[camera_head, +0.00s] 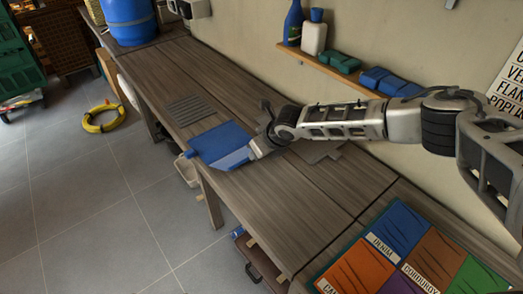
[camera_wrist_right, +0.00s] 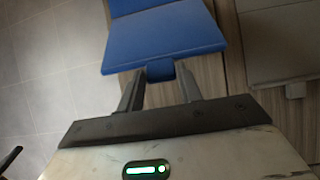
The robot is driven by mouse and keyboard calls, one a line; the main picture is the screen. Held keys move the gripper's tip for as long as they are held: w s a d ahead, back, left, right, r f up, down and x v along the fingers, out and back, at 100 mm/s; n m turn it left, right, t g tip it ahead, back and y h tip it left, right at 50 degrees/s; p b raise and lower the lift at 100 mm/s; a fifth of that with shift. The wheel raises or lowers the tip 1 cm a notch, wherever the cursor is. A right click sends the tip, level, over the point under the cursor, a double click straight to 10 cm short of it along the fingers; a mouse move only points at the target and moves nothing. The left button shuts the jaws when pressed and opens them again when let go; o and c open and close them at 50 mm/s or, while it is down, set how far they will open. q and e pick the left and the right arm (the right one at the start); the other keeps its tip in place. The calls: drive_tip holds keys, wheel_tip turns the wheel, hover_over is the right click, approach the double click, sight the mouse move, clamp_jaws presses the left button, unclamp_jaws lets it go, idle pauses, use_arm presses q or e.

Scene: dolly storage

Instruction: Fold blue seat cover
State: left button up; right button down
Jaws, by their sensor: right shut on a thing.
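The blue seat cover (camera_head: 218,140) lies on the wooden workbench near its front edge. It has a flat main panel and a lighter strip along its near side. A small tab sticks out at its left end. My right gripper (camera_head: 252,150) is at the cover's right side. In the right wrist view, the fingers of my right gripper (camera_wrist_right: 160,85) are shut on a small blue tab of the blue seat cover (camera_wrist_right: 165,45). A crease runs across the cover near the top of that view. My left gripper is not in view.
A slatted grey piece (camera_head: 190,109) lies behind the cover on the workbench (camera_head: 300,215). A grey-brown flat piece (camera_head: 318,151) lies partly under my right arm. A coloured, labelled board (camera_head: 400,250) is at the near right. A wall shelf (camera_head: 330,70) holds bottles and folded cloths.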

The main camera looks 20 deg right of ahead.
drive_tip(key=c, duration=0.9)
unclamp_jaws()
drive_tip(key=v, duration=1.6)
drive_tip(key=shift+a, duration=0.1)
